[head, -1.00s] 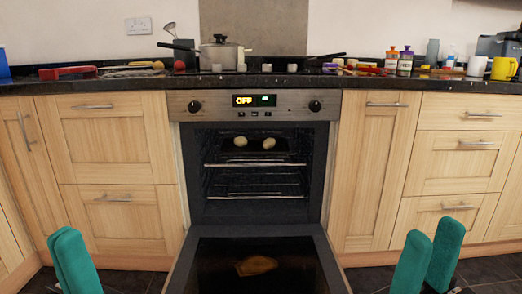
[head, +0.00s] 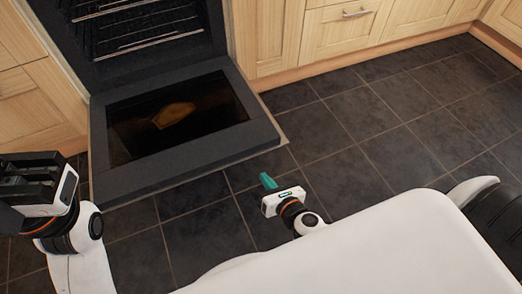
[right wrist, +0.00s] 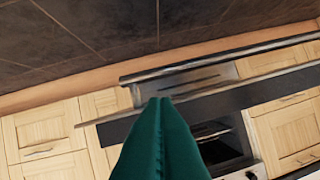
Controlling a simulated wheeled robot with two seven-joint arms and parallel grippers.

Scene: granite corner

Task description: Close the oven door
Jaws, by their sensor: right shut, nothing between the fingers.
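The oven door (head: 186,166) is hinged down, wide open and roughly level, with a dark frame and dark glass. It also shows nearly edge-on in the tilted right wrist view (right wrist: 112,130). My right gripper (head: 266,178) has teal fingers and is near the door's front right corner, with a gap in the picture. Its fingers are pressed together and empty in the right wrist view (right wrist: 163,100), pointing toward the oven. My left gripper (head: 30,188) is a dark shape at the left edge, left of the door's front. I cannot make out its fingertips.
The oven cavity (head: 120,28) with wire racks is open behind the door. Wooden cabinets (head: 345,22) stand on both sides of the oven. The dark tiled floor (head: 360,120) to the right of the door is clear.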

